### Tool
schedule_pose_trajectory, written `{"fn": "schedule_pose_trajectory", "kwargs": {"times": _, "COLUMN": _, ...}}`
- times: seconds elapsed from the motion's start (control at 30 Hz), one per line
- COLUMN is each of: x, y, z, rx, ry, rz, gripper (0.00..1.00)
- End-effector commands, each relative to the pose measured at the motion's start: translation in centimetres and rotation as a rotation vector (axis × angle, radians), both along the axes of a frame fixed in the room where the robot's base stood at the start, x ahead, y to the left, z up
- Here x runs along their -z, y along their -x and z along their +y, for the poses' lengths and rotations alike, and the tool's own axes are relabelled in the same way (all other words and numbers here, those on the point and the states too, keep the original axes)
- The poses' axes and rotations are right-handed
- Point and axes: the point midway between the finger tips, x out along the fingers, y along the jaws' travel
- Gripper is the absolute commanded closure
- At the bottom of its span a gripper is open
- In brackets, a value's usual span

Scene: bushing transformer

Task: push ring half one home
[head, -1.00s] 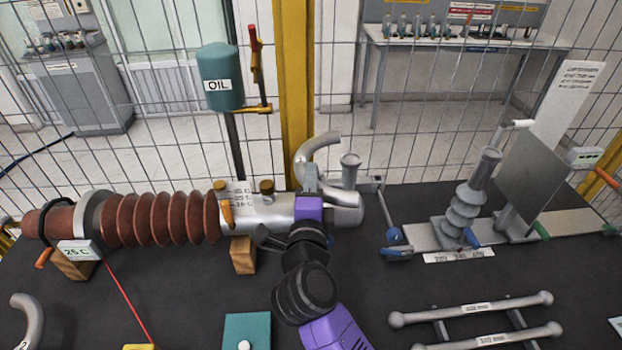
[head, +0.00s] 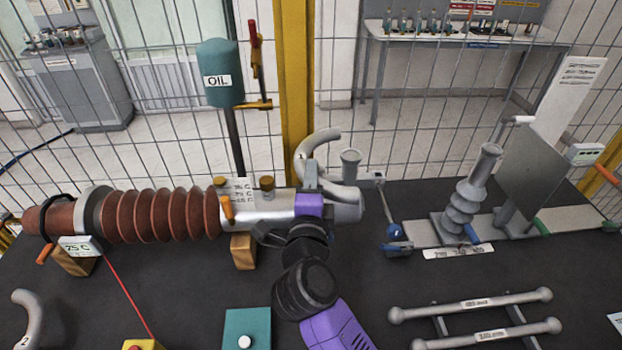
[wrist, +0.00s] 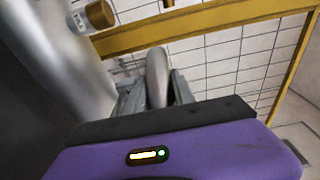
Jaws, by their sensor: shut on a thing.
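A grey curved ring half (head: 312,153) stands up behind the metal end of the bushing (head: 258,213), at the picture's middle. My gripper (head: 311,180) reaches over the metal end from the front and is shut on the ring half. In the wrist view the ring half (wrist: 157,78) stands between my two fingers, with the metal cylinder to the left. Where the ring half meets the bushing is hidden by the gripper. A second grey ring half (head: 28,312), marked 2, lies at the lower left.
The brown ribbed insulator (head: 160,215) extends left on wooden blocks. An oil tank (head: 220,75) stands behind it. A small grey insulator on a bracket (head: 463,205) and two grey bars (head: 470,305) are at right. A teal box (head: 247,330) is in front.

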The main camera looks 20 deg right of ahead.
Motion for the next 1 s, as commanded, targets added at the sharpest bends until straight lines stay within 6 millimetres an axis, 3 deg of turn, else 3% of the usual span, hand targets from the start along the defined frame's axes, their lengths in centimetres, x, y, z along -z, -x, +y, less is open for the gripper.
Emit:
{"fn": "schedule_pose_trajectory", "kwargs": {"times": 0.3, "x": -1.4, "y": 0.0, "z": 0.0, "rx": 0.000, "ry": -0.001, "rz": -0.004, "gripper": 1.00}}
{"fn": "schedule_pose_trajectory", "kwargs": {"times": 1.0, "x": -1.4, "y": 0.0, "z": 0.0, "rx": -0.001, "ry": 0.006, "rz": -0.005, "gripper": 1.00}}
